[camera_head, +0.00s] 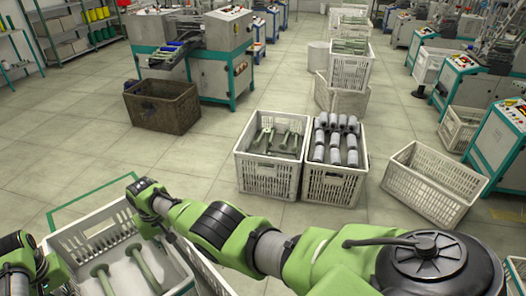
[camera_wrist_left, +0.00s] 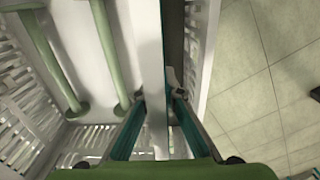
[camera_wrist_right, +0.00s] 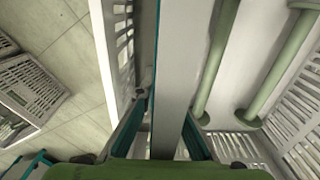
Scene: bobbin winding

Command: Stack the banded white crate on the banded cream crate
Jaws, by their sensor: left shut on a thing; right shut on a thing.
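A white crate (camera_head: 105,232) is at the lower left of the head view, with several long green bobbins (camera_head: 145,268) inside. My right gripper (camera_head: 150,222) is shut on its far-right rim. The right wrist view shows the fingers (camera_wrist_right: 168,108) either side of that rim (camera_wrist_right: 178,70). My left gripper (camera_wrist_left: 160,105) is shut on another rim (camera_wrist_left: 150,60) in the left wrist view, with bobbins beside it. In the head view the left wrist is at the lower-left edge and its fingertips are hidden. Part of another pale crate wall (camera_head: 208,268) shows at the held crate's right. I cannot tell which crate is the cream one.
A green floor outline (camera_head: 92,203) shows behind the held crate. Two filled crates, one with green bobbins (camera_head: 262,180) and one with grey spools (camera_head: 326,188), stand mid-floor. An empty-looking crate (camera_head: 432,190) is right of them. A brown bin (camera_head: 162,105) stands by a machine.

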